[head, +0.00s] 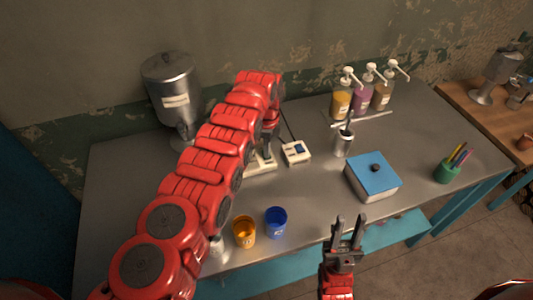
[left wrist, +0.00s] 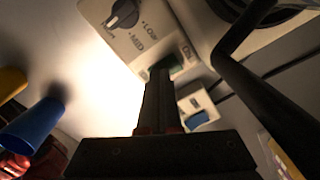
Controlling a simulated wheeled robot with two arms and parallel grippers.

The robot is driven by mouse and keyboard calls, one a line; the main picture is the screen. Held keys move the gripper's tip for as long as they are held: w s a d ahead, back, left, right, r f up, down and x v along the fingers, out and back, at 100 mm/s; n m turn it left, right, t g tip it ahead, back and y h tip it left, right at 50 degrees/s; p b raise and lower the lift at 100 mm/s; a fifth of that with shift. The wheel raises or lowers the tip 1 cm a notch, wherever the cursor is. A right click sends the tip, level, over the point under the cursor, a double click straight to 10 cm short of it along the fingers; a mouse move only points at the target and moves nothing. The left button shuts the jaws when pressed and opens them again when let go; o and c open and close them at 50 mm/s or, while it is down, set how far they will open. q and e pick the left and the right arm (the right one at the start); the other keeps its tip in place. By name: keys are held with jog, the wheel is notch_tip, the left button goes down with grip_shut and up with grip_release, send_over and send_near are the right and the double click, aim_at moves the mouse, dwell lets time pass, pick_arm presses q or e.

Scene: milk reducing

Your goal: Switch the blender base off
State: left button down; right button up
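The white blender base (head: 262,168) is on the metal table, mostly hidden behind my left arm in the head view. In the head view the left gripper (head: 270,137) is partly hidden by the arm. My right gripper (head: 347,222) is open and empty at the table's front edge.
A small white box with a blue button (head: 296,152) is right of the base. An orange cup (head: 244,232) and a blue cup (head: 276,222) stand in front. A blue-lidded box (head: 372,177), a metal cup (head: 343,143) and pump bottles (head: 361,92) are to the right.

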pick_arm(q)
notch_tip(320, 180, up, 2)
jog(key=shift+w+r+p, duration=0.1)
jog(key=shift+p, duration=0.95)
notch_tip(320, 180, up, 2)
jog(key=shift+r+p, duration=0.1)
jog(key=shift+p, duration=0.7)
jog(key=shift+r+p, duration=0.6)
jog(key=shift+r, duration=0.55)
